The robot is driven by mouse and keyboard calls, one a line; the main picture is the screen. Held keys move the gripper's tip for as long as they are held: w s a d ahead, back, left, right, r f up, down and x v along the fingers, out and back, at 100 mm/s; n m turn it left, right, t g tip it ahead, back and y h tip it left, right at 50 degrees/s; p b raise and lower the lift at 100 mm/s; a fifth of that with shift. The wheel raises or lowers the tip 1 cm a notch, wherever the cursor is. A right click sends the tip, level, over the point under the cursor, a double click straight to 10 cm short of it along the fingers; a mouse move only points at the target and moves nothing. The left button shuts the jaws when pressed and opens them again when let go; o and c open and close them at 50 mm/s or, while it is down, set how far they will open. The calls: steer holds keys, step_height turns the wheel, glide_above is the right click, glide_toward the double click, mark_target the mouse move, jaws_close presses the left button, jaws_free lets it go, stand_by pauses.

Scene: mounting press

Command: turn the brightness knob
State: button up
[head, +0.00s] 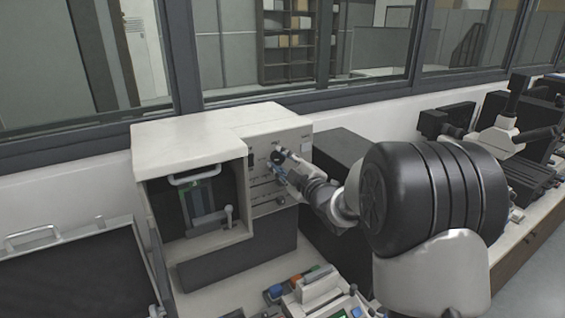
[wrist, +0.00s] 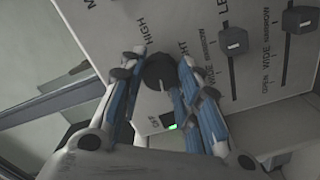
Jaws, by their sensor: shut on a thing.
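The brightness knob (wrist: 157,71) is a dark round knob on the pale control panel, in the upper middle of the wrist view. The panel letters read "HIGH" above it, and part of a word ending in "HT" shows beside it. My gripper (wrist: 160,75) has its blue-padded fingers on either side of the knob and is shut on it. In the head view my gripper (head: 279,163) reaches the front panel of the white machine (head: 225,130); there the arm and fingers mostly hide the knob.
Slider levers (wrist: 233,40) sit right of the knob, with another slider (wrist: 299,19) farther right. A green light (wrist: 172,127) glows below it. In the head view, an open bay (head: 195,200) is left of the panel, and a microscope (head: 497,135) stands far right.

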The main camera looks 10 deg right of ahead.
steer(key=shift+c, duration=0.8)
